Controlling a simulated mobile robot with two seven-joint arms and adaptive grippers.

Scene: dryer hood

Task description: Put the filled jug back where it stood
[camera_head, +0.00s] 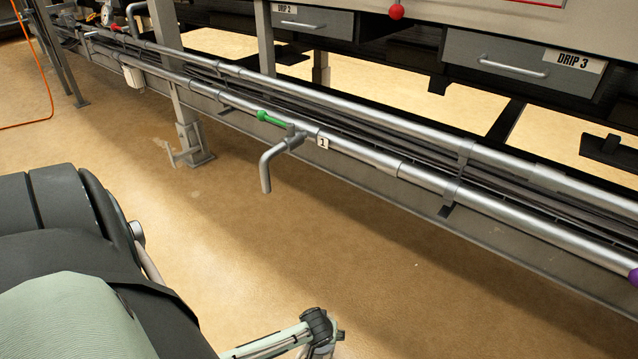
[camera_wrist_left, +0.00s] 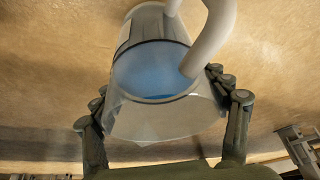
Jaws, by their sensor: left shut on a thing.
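In the left wrist view, a pale, see-through jug (camera_wrist_left: 150,122) sits between the fingers of my left gripper (camera_wrist_left: 157,90). The gripper is shut on it, with a jointed finger on each side. Blue liquid (camera_wrist_left: 150,70) shows inside the jug. A thick white curved handle (camera_wrist_left: 212,32) passes in front of it at the upper right. The jug does not show in the head view. There, a jointed gripper part (camera_head: 318,328) is cut off by the bottom edge. My right gripper is not identifiable in either view.
A long steel pipe (camera_head: 370,157) crosses the head view, with a bent spout (camera_head: 266,170), a green-handled lever (camera_head: 272,118) and a tag "1" (camera_head: 323,142). Drawers marked DRIP 2 (camera_head: 312,22) and DRIP 3 (camera_head: 520,62) are above. The tan floor (camera_head: 400,290) before the pipe is clear.

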